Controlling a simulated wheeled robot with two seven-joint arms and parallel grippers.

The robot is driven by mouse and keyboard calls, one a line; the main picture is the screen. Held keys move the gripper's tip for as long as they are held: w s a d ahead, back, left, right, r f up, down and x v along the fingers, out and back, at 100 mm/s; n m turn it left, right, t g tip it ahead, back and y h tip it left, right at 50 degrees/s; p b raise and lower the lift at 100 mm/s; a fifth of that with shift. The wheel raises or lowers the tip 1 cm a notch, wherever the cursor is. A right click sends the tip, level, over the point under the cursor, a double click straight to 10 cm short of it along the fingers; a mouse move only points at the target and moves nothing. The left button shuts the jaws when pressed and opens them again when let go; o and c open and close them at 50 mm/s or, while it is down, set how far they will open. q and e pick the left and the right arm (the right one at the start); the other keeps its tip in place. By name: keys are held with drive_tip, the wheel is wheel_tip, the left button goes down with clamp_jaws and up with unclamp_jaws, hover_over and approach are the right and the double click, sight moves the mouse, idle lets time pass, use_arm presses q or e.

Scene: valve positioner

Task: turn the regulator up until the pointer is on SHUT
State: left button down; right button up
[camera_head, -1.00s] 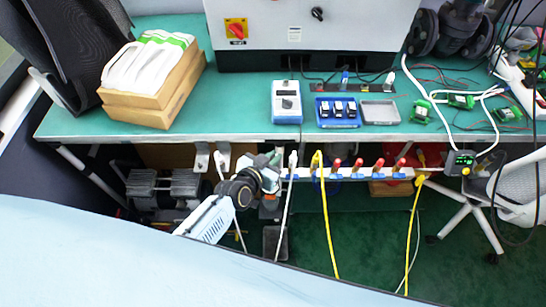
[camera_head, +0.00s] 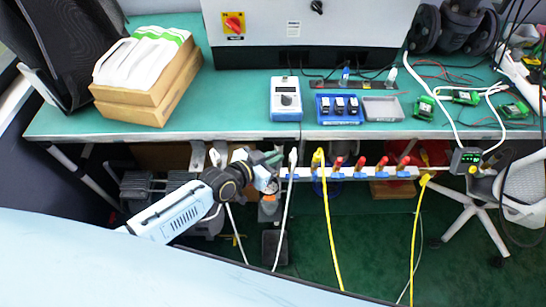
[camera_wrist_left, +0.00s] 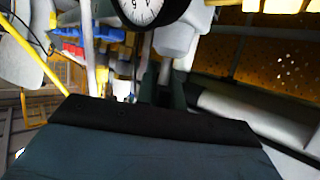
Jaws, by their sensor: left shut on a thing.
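My left gripper (camera_head: 266,168) is below the front edge of the bench, at the left end of a pale rail. In the left wrist view, its dark fingers (camera_wrist_left: 163,88) close on a part beneath a round gauge (camera_wrist_left: 146,8). I take the gripped part to be the regulator's knob, but the fingers mostly hide it. The gauge has a white face and black rim, and the top edge cuts it off. A pale grey body (camera_wrist_left: 178,36) sits beside it. I cannot read the pointer or find the word SHUT. My right gripper is not in view.
Red-handled valves (camera_head: 360,165) line the rail to the right, with yellow hoses (camera_head: 332,225) hanging down. The green bench (camera_head: 225,108) above carries a blue-white meter (camera_head: 286,98), a blue tray (camera_head: 318,118) and a wooden box (camera_head: 150,108). A white chair (camera_head: 520,190) stands right.

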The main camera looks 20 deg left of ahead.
use_arm(q)
drive_tip(key=c, duration=1.5)
unclamp_jaws()
drive_tip(key=shift+r, duration=0.1)
drive_tip(key=shift+c, duration=0.2)
drive_tip(key=shift+s+a+r, duration=0.15)
drive_tip(key=shift+s+a, duration=0.1)
drive_tip(key=shift+s, duration=0.15)
drive_tip(key=p+v, duration=0.3)
drive_tip(key=v, duration=0.9)
drive_tip(key=shift+s+a, duration=0.1)
drive_tip(key=shift+a, duration=0.05)
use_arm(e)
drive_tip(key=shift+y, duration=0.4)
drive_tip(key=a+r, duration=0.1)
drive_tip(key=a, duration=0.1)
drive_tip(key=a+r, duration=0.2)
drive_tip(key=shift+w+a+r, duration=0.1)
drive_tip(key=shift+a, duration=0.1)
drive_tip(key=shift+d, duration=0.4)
